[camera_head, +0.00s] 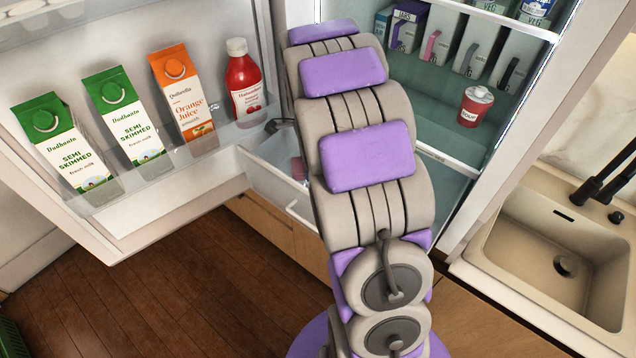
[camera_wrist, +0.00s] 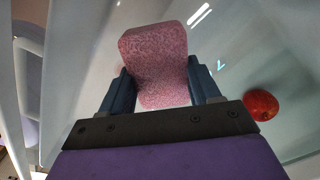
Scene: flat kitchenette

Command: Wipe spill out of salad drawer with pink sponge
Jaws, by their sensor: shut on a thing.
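The pink sponge (camera_wrist: 155,62) is held between the two dark fingers of my gripper (camera_wrist: 160,90) in the wrist view. The gripper is shut on it, over the pale floor of the salad drawer (camera_wrist: 250,40). I cannot tell whether the sponge touches that floor. In the head view the pulled-out salad drawer (camera_head: 268,178) shows at the bottom of the open fridge, left of my arm. My arm hides most of it, and a small bit of pink shows inside. No spill can be made out clearly in either view.
A round red item (camera_wrist: 261,105) lies in the drawer, right of my gripper. The open fridge door on the left holds milk cartons (camera_head: 123,118), an orange juice carton (camera_head: 181,95) and a red bottle (camera_head: 243,85). A soup pot (camera_head: 474,106) stands on a shelf. A sink (camera_head: 560,240) is at right.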

